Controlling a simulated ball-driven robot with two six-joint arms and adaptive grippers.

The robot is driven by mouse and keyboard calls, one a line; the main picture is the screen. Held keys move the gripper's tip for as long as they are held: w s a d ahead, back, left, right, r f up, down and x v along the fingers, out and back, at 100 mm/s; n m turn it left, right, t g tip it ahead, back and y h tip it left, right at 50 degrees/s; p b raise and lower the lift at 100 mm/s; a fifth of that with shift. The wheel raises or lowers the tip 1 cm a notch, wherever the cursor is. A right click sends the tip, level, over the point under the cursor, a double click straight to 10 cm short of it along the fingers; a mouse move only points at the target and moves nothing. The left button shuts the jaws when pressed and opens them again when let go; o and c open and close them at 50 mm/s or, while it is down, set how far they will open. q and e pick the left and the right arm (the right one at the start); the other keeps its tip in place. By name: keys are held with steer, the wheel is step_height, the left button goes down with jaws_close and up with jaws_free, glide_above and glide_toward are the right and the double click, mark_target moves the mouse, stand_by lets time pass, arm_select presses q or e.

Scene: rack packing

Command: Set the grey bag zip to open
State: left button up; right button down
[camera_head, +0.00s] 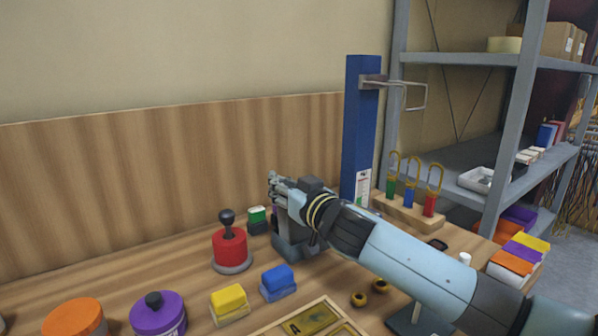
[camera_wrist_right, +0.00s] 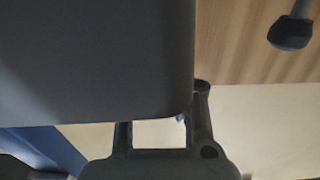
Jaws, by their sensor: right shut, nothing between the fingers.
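A grey object (camera_head: 292,247), likely the grey bag, stands on the table mostly behind my right forearm. A large plain dark grey surface, likely the same bag (camera_wrist_right: 90,60), fills the upper left of the right wrist view, very close to the fingers. I cannot make out the zip or its slider in either view. My right gripper (camera_head: 273,184) is shut and empty, above and at the far side of the grey object. In the wrist view the grey surface partly hides its fingers. I cannot tell whether they touch it. My left gripper is not in view.
A red container with a black knob (camera_head: 229,247) stands left of the gripper. Blue (camera_head: 278,280) and yellow (camera_head: 229,300) blocks lie in front. A blue post (camera_head: 361,120) with a metal hook and a wooden rack (camera_head: 410,212) stand to the right.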

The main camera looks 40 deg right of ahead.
steer(key=shift+s+a+f, duration=0.1)
steer(key=shift+f, duration=0.05)
steer(key=c, duration=1.4)
jaws_free()
steer(key=shift+o, duration=0.2)
steer(key=shift+s, duration=0.1)
steer(key=s+a, duration=0.1)
steer(key=s, duration=1)
steer(key=shift+s+a, duration=0.2)
steer(key=shift+s, duration=0.15)
